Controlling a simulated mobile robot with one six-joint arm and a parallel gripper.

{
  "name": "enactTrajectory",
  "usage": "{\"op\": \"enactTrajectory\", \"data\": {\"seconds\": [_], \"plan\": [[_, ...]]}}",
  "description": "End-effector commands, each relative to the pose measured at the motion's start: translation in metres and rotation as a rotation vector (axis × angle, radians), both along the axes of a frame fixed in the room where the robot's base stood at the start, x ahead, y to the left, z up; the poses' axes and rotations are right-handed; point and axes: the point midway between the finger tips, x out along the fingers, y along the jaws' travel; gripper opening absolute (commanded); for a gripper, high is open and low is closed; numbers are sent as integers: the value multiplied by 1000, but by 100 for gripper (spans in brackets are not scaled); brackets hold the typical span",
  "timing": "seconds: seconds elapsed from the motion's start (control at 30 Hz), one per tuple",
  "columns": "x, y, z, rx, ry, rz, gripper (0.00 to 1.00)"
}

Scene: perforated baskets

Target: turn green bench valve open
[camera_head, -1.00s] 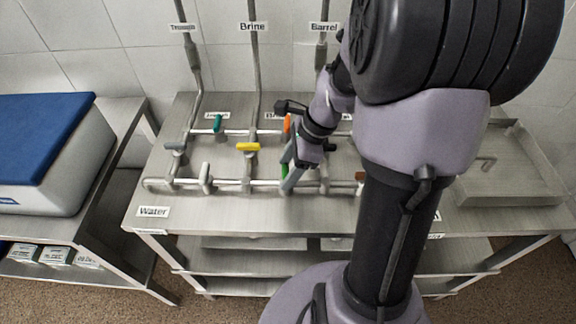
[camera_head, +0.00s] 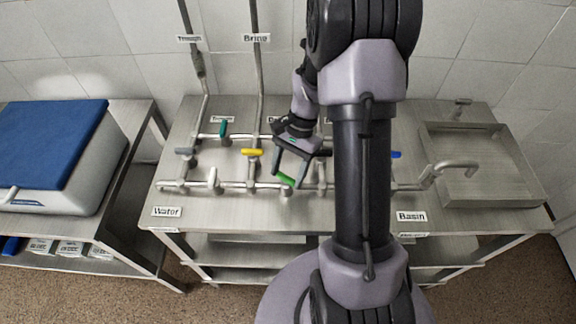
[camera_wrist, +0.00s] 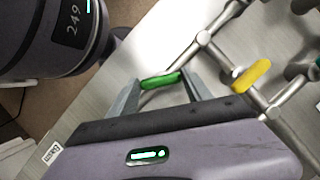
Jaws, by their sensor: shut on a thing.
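The green valve handle (camera_head: 286,180) sits on the front pipe of the bench. It lies nearly left-to-right in the head view, with its right end a little nearer the front. My gripper (camera_head: 288,178) reaches down from behind with one finger at each end of the handle and is shut on it. In the wrist view the green handle (camera_wrist: 160,80) spans the space between the two fingertips (camera_wrist: 160,84). The valve body under the handle is mostly hidden.
A yellow handle (camera_head: 251,152) is close on the left, a teal handle (camera_head: 223,128) farther back left, and a blue handle (camera_head: 396,155) right of my arm. Upright pipes (camera_head: 259,70) rise behind. A basin (camera_head: 480,190) is at right, a blue-lidded cooler (camera_head: 50,145) at left.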

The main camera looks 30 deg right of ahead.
Motion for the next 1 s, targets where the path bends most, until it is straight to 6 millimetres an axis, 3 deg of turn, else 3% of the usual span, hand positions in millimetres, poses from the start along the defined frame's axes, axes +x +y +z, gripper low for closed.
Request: {"op": "enactTrajectory", "data": {"seconds": [0.5, 1.0], "plan": [[3, 1, 2, -1, -1, 426, 18], [3, 2, 0, -1, 0, 592, 18]]}}
